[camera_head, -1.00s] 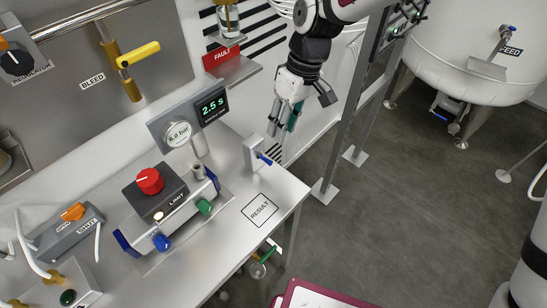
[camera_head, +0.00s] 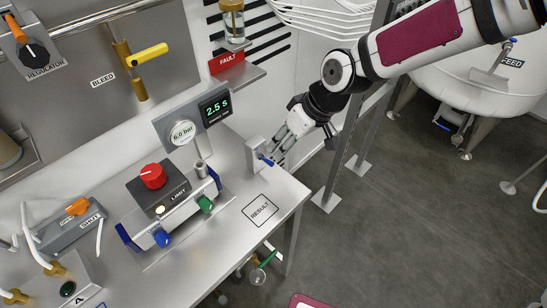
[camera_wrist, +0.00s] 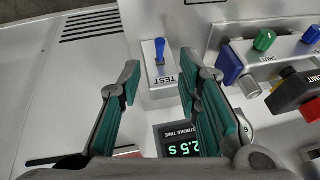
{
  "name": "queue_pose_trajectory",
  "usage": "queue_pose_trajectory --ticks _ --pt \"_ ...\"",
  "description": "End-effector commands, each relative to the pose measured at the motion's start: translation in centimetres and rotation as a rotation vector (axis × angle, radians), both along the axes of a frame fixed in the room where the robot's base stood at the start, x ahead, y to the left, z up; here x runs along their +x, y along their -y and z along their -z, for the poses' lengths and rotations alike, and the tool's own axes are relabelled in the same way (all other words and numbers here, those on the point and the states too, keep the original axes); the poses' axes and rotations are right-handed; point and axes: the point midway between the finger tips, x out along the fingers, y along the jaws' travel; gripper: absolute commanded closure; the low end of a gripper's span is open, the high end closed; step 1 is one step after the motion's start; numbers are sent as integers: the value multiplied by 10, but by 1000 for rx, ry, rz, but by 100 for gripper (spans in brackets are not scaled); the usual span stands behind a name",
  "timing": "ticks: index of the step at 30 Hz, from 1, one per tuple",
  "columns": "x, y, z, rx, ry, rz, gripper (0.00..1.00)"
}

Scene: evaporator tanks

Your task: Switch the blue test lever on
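The blue test lever (camera_head: 266,160) sits on a small grey upright block (camera_head: 256,153) near the right rear of the bench. In the wrist view the lever (camera_wrist: 160,51) stands out from its plate, above the label TEST. My gripper (camera_head: 278,150) is just behind and to the right of the lever block in the head view. In the wrist view my gripper (camera_wrist: 156,100) is open, with its teal-padded fingers apart and nothing between them. The lever shows beyond the fingertips, between their lines, and no contact is visible.
A stroke time display (camera_head: 214,106) reading 2.5 s and a 6.0 bar gauge (camera_head: 183,133) stand left of the lever. The LIMIT box with a red knob (camera_head: 153,176) is farther left. A FAULT shelf (camera_head: 235,80) is above. The RESULT square (camera_head: 261,210) is bare.

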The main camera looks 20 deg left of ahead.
Motion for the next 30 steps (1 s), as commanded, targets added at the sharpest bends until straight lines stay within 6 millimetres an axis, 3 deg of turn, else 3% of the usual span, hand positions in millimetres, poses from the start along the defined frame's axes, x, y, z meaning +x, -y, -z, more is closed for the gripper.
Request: queue_pose_trajectory --ticks 6,12,24,25,29,30 --pt "-2 -18 38 -1 -2 -4 68" --pt "-1 -28 59 0 -1 -1 68" --pt "-1 -30 66 -1 0 0 68" --pt "-1 -30 66 -1 0 0 71" --pt "-1 -30 65 -1 0 0 100" --pt "-1 -30 65 -1 0 0 100"
